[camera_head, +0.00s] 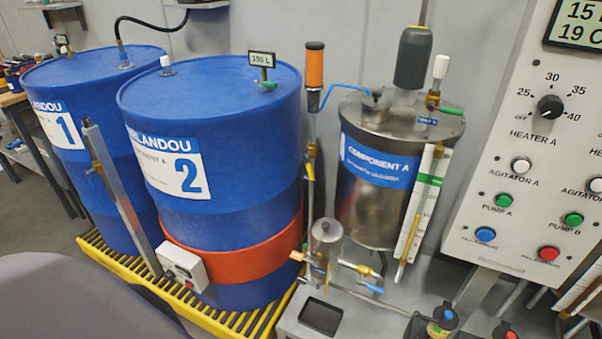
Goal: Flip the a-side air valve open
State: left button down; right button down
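The steel Component A tank (372,213) stands right of centre with a blue label and a dark motor (412,58) on top. Several small valve handles show around it: a green handle (452,110) on the lid's right, a blue handle (370,287) low in front, and an orange handle (298,256) on the piping at lower left. I cannot tell which of these is the a-side air valve, or whether it is open. Neither of my grippers is in view.
Two blue drums, drum 1 (70,180) and drum 2 (235,120), stand on a yellow spill pallet (215,322) at left. A control panel (490,230) with buttons and a heater knob (550,106) fills the right. Thin pipes and a blue hose crowd the tank.

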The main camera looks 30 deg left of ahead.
aim_at(309, 167)
jog(key=u, duration=1.2)
jog(key=i+l+u, duration=0.2)
jog(key=i, duration=0.55)
jog(key=j, duration=0.1)
